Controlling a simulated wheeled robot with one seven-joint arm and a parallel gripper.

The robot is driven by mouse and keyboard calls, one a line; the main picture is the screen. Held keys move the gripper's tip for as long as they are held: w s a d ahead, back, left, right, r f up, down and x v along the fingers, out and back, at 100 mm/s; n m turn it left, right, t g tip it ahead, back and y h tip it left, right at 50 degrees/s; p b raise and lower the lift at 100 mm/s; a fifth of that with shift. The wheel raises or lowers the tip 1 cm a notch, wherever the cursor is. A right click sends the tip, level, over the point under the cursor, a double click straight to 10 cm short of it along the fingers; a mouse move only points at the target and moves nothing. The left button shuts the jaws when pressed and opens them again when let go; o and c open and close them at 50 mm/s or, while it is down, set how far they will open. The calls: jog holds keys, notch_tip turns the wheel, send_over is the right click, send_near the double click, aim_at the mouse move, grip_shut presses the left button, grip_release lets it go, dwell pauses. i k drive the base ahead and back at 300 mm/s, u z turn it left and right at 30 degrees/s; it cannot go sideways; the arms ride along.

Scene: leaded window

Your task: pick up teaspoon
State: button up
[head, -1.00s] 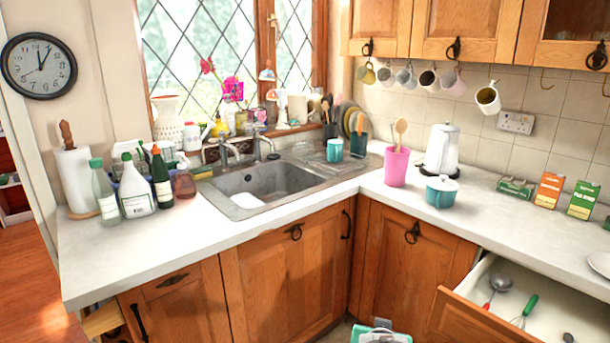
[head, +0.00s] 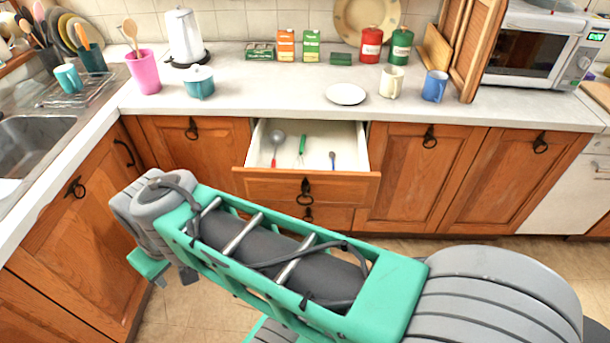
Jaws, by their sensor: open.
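The teaspoon (head: 333,160) seems to be the small spoon with a dark bowl and a purple-blue handle, lying in the right part of the open drawer (head: 352,150). A larger ladle-like spoon with a red handle (head: 276,148) lies at the drawer's left, and a green-handled whisk-like tool (head: 301,146) lies between them. Only my arm's links show, stretched across the lower part of the head view, in front of and below the drawer.
The drawer juts out under the worktop (head: 400,112). Above it stand a white plate (head: 346,94), a cream mug (head: 391,82) and a blue mug (head: 434,86). A teal pot (head: 200,82) stands at left. Shut cupboards flank the drawer.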

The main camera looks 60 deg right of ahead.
aim_at(332, 154)
jog(key=u, duration=2.25)
jog(key=k, duration=1.6)
